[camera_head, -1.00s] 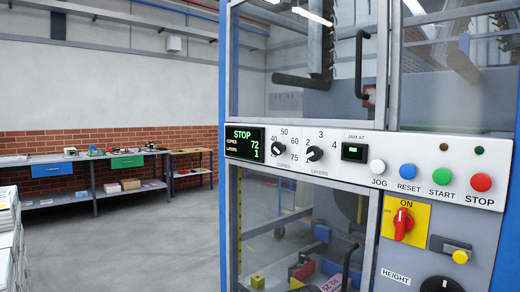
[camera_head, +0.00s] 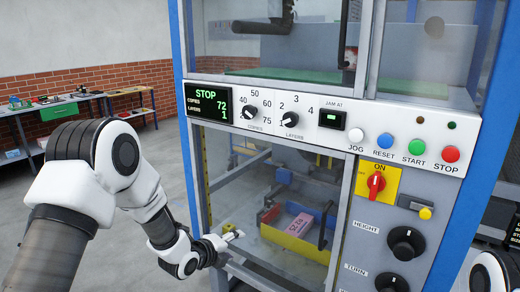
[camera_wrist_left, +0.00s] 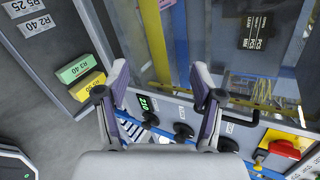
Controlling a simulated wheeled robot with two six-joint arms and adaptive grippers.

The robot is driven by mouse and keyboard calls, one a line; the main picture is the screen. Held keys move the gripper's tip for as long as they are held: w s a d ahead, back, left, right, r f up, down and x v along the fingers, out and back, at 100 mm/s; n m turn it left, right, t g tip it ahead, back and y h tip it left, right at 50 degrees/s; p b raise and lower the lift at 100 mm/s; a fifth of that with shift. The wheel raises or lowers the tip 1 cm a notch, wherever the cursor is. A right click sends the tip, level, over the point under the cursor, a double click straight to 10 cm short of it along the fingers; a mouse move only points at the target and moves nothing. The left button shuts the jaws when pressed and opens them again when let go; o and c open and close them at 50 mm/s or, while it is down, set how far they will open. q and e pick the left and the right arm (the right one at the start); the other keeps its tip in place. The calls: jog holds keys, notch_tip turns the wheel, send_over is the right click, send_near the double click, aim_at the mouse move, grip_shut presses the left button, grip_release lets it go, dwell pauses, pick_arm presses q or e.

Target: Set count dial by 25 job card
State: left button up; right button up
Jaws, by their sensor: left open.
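The machine's panel has a black COPIES dial (camera_head: 249,112), with figures around it including 40, 50, 60 and 75. I cannot tell exactly where its pointer stands. The dark display (camera_head: 208,103) left of it reads STOP, copies 72, layers 1. A LAYERS dial (camera_head: 290,119) sits to the right. My left gripper (camera_head: 228,240) is low in front of the lower window, below and apart from the dials. In the left wrist view it (camera_wrist_left: 162,95) is open and empty, with the display (camera_wrist_left: 146,104) and two dials beyond it. I see no job card. My right gripper is out of view.
JOG, RESET, START and STOP buttons (camera_head: 446,154) line the panel's right, above a red ON switch (camera_head: 376,183). HEIGHT (camera_head: 405,243) and TURN knobs sit lower. A pink block (camera_head: 300,223) lies behind the window. Benches (camera_head: 60,110) stand at the back left; floor between is clear.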

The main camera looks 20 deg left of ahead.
pick_arm(q)
jog(key=w+r+m+t+p, duration=0.1)
jog(key=w+r+m, duration=0.2)
jog(key=r, duration=0.5)
jog(key=w+r+m+t+p, duration=0.1)
jog(key=w+r+m+t, duration=0.15)
jog(key=r, duration=0.45)
jog(key=m+t+h+p, duration=0.2)
jog(key=m+h+p, duration=0.1)
jog(key=m, duration=0.7)
send_near(247, 114)
jog(key=w+d+r, duration=0.1)
jog(key=w+d, duration=0.1)
jog(key=w, duration=0.1)
jog(key=p+x, duration=0.1)
jog(key=x, duration=0.1)
jog(key=p+x, duration=0.1)
jog(key=x, duration=0.2)
jog(key=p+x, duration=0.2)
jog(key=shift+w+a+f, duration=0.3)
jog(key=shift+f, duration=0.1)
jog(key=shift+s, duration=0.1)
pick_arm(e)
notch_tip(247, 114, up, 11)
pick_arm(q)
jog(key=c, duration=1.1)
